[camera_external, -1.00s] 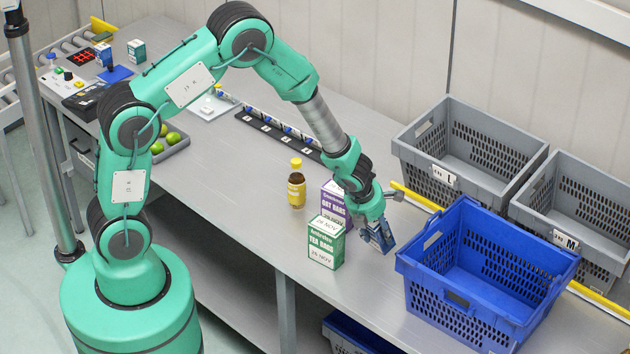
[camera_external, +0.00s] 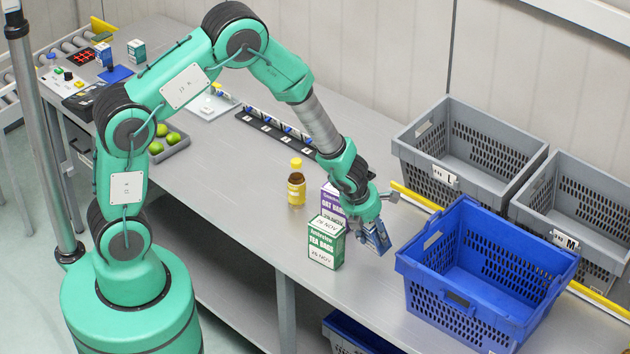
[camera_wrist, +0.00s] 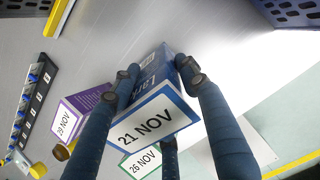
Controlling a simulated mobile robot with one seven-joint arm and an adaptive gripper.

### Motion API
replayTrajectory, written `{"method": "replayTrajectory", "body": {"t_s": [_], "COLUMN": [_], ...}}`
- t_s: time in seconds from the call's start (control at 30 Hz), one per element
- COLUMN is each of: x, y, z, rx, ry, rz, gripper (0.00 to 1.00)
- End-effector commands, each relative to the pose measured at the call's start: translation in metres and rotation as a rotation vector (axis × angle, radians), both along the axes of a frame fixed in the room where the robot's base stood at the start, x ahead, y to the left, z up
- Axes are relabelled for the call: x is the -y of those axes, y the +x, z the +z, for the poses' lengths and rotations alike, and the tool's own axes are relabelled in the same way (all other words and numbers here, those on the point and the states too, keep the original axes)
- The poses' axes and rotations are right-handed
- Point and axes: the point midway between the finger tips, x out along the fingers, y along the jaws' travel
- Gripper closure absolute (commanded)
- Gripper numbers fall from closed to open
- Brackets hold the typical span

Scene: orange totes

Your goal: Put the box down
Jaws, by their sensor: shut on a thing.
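My gripper (camera_external: 372,232) is shut on a blue box (camera_external: 378,238) in the external view, between the green tea box and the blue tote. In the wrist view the blue box (camera_wrist: 154,108) sits between my fingers (camera_wrist: 157,75), its white label reading 21 NOV. The box looks close to the table top (camera_external: 240,170); I cannot tell whether it touches. A green and white tea bags box (camera_external: 326,243) stands just left of it. A purple oat bars box (camera_external: 332,200) stands behind, partly hidden by the green box and my arm.
A blue tote (camera_external: 415,275) stands at the right, close to my gripper. Grey totes (camera_external: 405,150) and (camera_external: 590,270) stand behind it, along a yellow strip (camera_external: 412,196). A brown bottle (camera_external: 297,186) with a yellow cap stands left of the purple box. The table's front edge is near.

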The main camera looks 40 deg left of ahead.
Motion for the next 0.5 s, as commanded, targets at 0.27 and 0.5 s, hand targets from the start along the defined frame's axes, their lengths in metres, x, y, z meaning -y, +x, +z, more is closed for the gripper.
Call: {"method": "replayTrajectory", "body": {"t_s": [0.27,0.5], "x": [0.0001,0.0003], "y": [0.0004,0.0009], "z": [0.0007,0.007], "rx": [0.001,-0.001], "ry": [0.0,0.0], "rz": [0.0,0.001], "gripper": [0.92,0.92]}}
